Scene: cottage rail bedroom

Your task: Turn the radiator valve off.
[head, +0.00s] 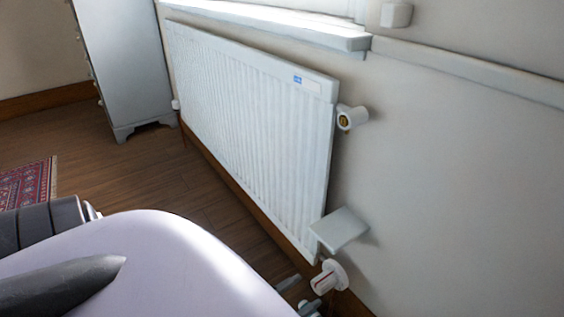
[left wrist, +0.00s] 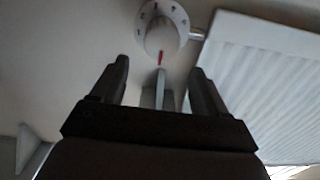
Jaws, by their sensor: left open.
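The radiator valve is a white knob (head: 328,278) with a red mark, on a round white collar at the lower right end of the radiator (head: 250,120). In the left wrist view the knob (left wrist: 160,36) is at the top centre, its red mark pointing down the picture and dark marks around its collar. My left gripper (head: 300,296) is open just left of and below the knob in the head view, mostly cut off by the bottom edge. In the left wrist view its two fingers (left wrist: 160,72) are spread, with the knob ahead beyond their tips. My right gripper is not in view.
A small white plate (head: 340,229) juts out just above the valve. Another round fitting (head: 351,117) sticks out at the radiator's upper right. A window sill (head: 280,22) runs above. A grey chest (head: 122,65) and a red rug (head: 28,185) are at left, with bare floor between.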

